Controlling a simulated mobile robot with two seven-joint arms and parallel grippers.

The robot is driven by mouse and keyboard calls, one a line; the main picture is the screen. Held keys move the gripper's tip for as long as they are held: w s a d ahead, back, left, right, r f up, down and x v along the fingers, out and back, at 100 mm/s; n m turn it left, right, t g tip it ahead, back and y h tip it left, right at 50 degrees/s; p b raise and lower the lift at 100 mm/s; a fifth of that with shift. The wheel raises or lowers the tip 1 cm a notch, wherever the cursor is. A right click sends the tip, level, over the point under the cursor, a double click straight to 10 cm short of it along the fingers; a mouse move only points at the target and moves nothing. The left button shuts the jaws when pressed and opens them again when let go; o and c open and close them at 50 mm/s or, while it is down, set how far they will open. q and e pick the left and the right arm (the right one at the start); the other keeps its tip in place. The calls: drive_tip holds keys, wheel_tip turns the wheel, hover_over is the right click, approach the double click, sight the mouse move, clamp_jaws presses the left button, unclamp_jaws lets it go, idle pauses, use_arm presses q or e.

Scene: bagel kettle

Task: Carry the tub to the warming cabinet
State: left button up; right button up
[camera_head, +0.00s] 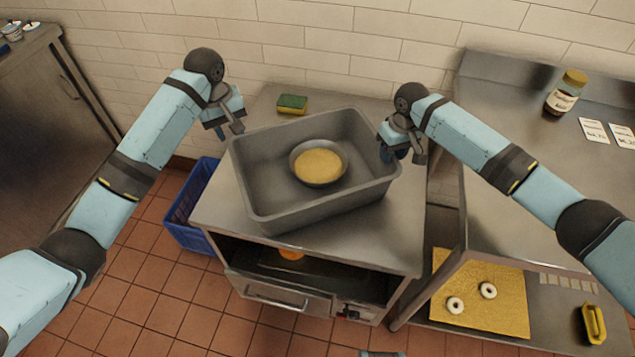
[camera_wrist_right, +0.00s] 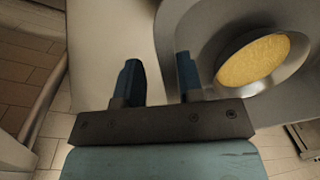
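A grey rectangular tub (camera_head: 262,206) sits at an angle on a steel counter unit. Inside it is a round metal bowl (camera_head: 336,149) with a yellow filling, which also shows in the right wrist view (camera_wrist_right: 254,60). My left gripper (camera_head: 228,128) is beside the tub's left rim, its fingers apart. My right gripper (camera_head: 401,153) is at the tub's right rim. In the right wrist view its fingers are spread, with the tub's edge (camera_wrist_right: 158,20) between them in the picture. I cannot tell whether either gripper touches the tub. Which unit is the warming cabinet is not clear.
The steel unit (camera_head: 391,244) under the tub has an open front with something orange (camera_head: 291,254) inside. A sponge (camera_head: 292,104) lies behind the tub. A blue crate (camera_head: 190,212) stands left of it. A steel cabinet (camera_head: 45,110) is far left. A jar (camera_head: 566,93) stands right.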

wheel_tip(320, 180, up, 9)
drive_tip(key=shift+w+d, duration=0.15)
drive_tip(key=shift+d, duration=0.2)
idle(0.4)
